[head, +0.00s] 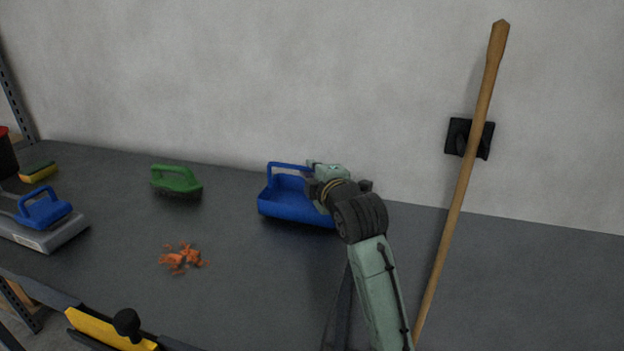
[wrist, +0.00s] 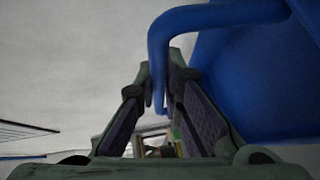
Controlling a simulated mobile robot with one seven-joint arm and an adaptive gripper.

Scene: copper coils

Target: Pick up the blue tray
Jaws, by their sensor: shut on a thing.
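The blue tray (head: 285,209) is at the back of the dark table, near the wall, with its raised handle (head: 287,165) on top. My gripper (head: 316,172) is at the right part of the tray's handle in the head view, and my arm hides the tray's right side. In the wrist view, the blue handle (wrist: 215,15) curves down between the two fingers of my gripper (wrist: 160,78), which are shut on it. The tray's body (wrist: 260,75) fills the right of that view. I cannot tell whether the tray touches the table.
A green brush (head: 176,182) and orange scraps (head: 183,258) lie left of the tray. A blue-handled tool (head: 45,210) and a yellow sponge (head: 38,172) are at the far left. A wooden pole (head: 462,185) stands to the right. The table between the scraps and my arm is clear.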

